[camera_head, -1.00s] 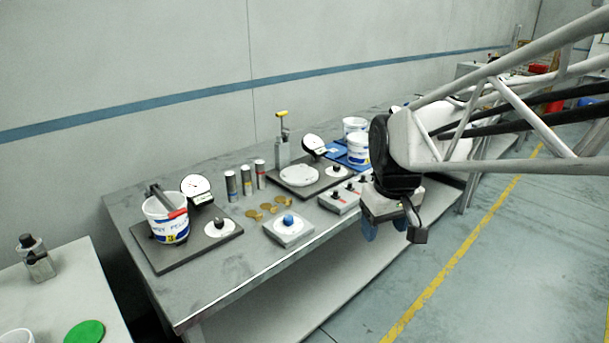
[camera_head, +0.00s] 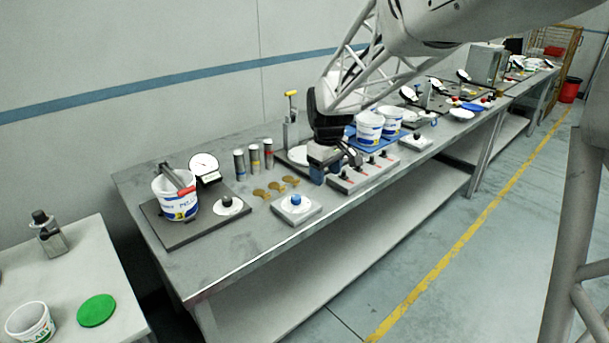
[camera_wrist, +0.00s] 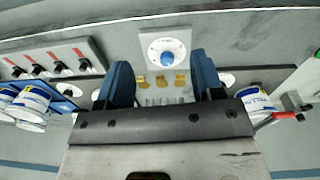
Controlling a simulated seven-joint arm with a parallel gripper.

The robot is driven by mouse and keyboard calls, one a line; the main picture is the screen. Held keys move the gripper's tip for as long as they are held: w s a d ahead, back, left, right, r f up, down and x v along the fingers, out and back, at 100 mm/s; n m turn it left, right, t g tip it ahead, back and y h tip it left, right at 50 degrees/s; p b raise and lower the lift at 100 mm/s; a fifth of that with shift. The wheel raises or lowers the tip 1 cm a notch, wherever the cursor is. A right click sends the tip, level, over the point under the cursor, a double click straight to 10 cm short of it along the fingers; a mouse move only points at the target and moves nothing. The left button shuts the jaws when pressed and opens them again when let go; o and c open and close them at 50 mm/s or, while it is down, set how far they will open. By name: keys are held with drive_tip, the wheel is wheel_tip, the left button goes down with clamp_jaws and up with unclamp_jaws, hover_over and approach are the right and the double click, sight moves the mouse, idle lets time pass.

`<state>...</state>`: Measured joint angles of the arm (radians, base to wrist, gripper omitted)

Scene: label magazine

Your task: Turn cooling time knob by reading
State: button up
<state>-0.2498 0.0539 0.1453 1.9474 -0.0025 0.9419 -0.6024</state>
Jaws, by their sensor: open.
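A blue knob (camera_head: 295,199) sits on a white dial on a small grey box (camera_head: 297,211) near the table's front edge. In the wrist view the blue knob (camera_wrist: 167,58) and its dial show ahead, between my open fingers in the picture. My gripper (camera_head: 336,170) is open and empty, to the right of the blue-knob box and apart from it; its blue fingers also show in the wrist view (camera_wrist: 161,68). A black knob (camera_head: 226,201) stands on a dark base beside a round gauge (camera_head: 205,166). Labels and readings are too small to make out.
A white bucket (camera_head: 177,204) with a red-handled tool stands at left. Brass discs (camera_head: 277,187) and grey cylinders (camera_head: 254,158) are behind the blue-knob box. Bare tabletop lies left of the box.

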sight(296, 196)
drive_tip(key=w+a+f+n, duration=0.1)
drive_tip(key=w+a+f, duration=0.1)
drive_tip(key=w+a, duration=0.1)
drive_tip(key=w+a+f+n, duration=0.1)
drive_tip(key=w+a+f, duration=0.2)
drive_tip(key=w+a+f+n, duration=0.1)
drive_tip(key=w+a+f, duration=0.1)
drive_tip(key=w, duration=0.1)
drive_tip(key=shift+a+f+g, duration=0.2)
drive_tip(key=shift+a+g, duration=0.1)
drive_tip(key=shift+a, duration=0.1)
drive_tip(key=shift+f, duration=0.1)
drive_tip(key=shift+f, duration=3.8)
drive_tip(key=c, duration=0.9)
